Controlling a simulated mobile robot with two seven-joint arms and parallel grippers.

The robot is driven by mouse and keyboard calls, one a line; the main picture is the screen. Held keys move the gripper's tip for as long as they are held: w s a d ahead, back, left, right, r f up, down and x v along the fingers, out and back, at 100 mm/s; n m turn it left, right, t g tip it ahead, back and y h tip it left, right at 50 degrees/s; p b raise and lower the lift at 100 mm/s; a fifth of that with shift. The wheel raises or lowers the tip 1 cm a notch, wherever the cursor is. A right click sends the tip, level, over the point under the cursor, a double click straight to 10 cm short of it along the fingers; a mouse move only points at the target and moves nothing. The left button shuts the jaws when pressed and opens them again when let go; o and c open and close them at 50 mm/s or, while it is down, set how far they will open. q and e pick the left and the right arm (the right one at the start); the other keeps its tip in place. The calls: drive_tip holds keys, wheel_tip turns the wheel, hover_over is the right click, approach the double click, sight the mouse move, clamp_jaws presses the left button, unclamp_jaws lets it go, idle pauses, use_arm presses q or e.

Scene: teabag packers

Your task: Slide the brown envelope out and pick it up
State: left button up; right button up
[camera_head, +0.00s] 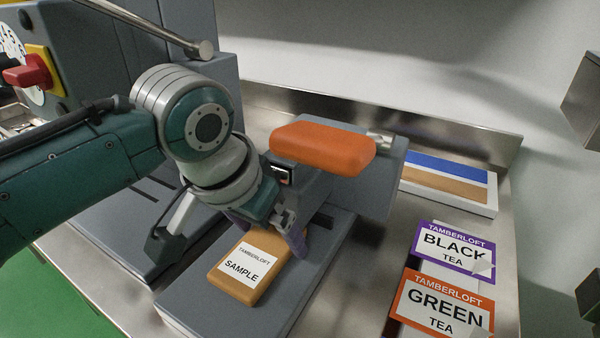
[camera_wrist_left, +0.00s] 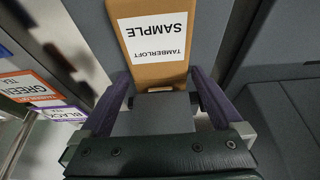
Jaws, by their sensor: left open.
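The brown envelope (camera_head: 243,270), with a white label reading TAMBERLOFT SAMPLE, lies flat on a grey plate at the front of a machine. It also shows in the left wrist view (camera_wrist_left: 158,62), upside down, with its near end by the fingertips. My left gripper (camera_head: 268,230) is open over the far end of the envelope and points down towards the plate. In the left wrist view its purple fingers (camera_wrist_left: 160,85) stand apart, one on each side of the envelope's near end. Whether they touch it I cannot tell. My right gripper is not in view.
An orange padded handle (camera_head: 322,148) sticks out just above and right of the gripper. Black tea (camera_head: 455,250) and green tea (camera_head: 440,305) packs lie on the steel counter at right. A white tray (camera_head: 450,199) with blue and brown contents stands behind them.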

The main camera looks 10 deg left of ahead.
use_arm(q)
drive_tip(key=c, duration=1.1)
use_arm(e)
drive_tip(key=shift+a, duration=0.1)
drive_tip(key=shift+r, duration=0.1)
